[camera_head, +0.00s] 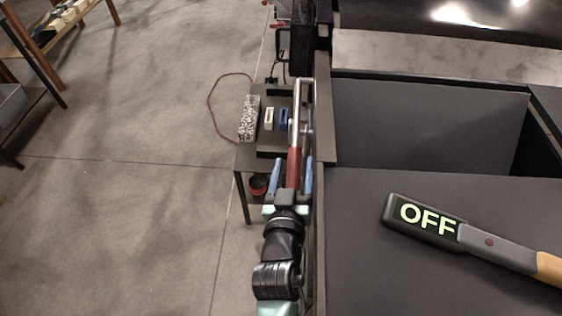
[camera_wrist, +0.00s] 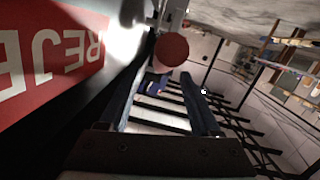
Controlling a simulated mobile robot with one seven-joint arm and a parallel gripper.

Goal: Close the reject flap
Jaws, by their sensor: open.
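A lever with a red grip (camera_head: 293,167) and a silver shaft (camera_head: 301,100) lies along the left side of the dark machine. My gripper (camera_head: 293,161) is open, its blue fingers on either side of the red grip. In the wrist view, the grip's round red end (camera_wrist: 172,49) shows between the fingertips of my gripper (camera_wrist: 168,62), and I cannot tell whether they touch. A red sign with upside-down white letters "REJE" (camera_wrist: 50,50) is on the panel to the left. I cannot clearly make out the flap itself.
A paddle reading OFF (camera_head: 428,217) lies on the dark top (camera_head: 370,270), near a deep recess (camera_head: 430,125). A small black table (camera_head: 246,158) left of the lever holds a clear box (camera_head: 249,118) and small white and blue blocks. Open floor lies left.

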